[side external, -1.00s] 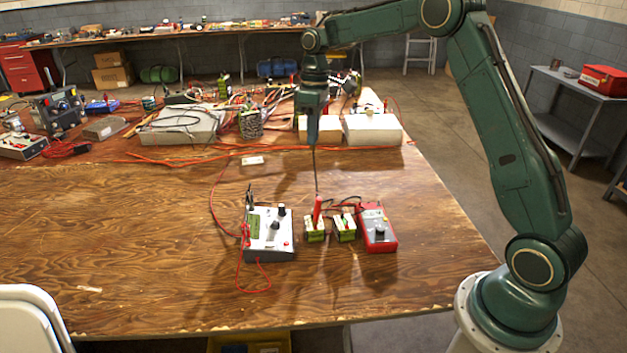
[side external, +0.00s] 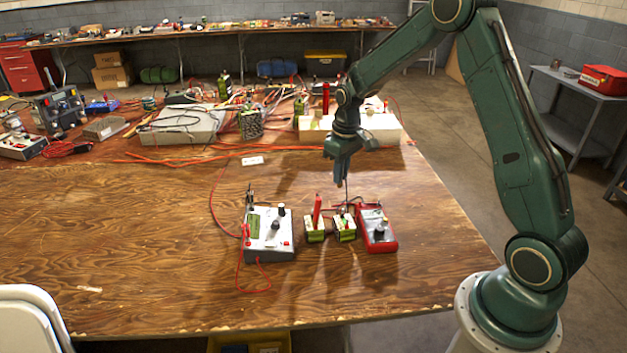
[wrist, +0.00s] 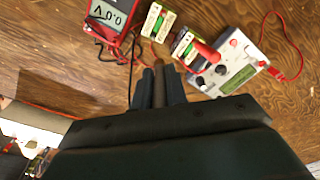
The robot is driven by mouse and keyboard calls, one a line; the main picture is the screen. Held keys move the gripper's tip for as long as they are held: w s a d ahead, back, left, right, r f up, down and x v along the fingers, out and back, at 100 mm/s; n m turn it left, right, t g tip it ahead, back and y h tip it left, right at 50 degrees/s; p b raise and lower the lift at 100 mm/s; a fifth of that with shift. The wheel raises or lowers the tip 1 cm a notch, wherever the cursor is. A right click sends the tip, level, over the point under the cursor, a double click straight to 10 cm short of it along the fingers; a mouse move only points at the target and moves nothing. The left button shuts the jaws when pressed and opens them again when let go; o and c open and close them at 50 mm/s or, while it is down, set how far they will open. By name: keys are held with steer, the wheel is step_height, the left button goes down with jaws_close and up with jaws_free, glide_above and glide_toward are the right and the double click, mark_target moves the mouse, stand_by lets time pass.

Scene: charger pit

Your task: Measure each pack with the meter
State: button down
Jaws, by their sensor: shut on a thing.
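Two small green-and-white packs stand side by side on the plywood table, the left pack (side external: 314,231) and the right pack (side external: 344,230). A red probe (side external: 317,210) stands upright at the left pack; it also shows in the wrist view (wrist: 206,51). My gripper (side external: 345,181) is above and behind the right pack, shut on a thin dark probe (wrist: 159,85) pointing down. I cannot tell whether its tip touches the pack.
A white-topped box with knobs and a red lead (side external: 268,234) stands left of the packs. Black leads run close behind the packs. White blocks (side external: 385,128), coils and tools crowd the table's back. The front of the table (side external: 180,270) is clear.

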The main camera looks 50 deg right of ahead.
steer(key=shift+s+d+f, duration=0.35)
steer(key=shift+s+f, duration=0.15)
steer(key=shift+s, duration=0.05)
steer(key=shift+f, duration=0.2)
steer(key=shift+f, duration=2.8)
steer(key=shift+f, duration=0.9)
stand_by(1.0)
steer(key=c, duration=1)
jaws_free()
steer(key=shift+r, duration=0.15)
steer(key=shift+r, duration=3.6)
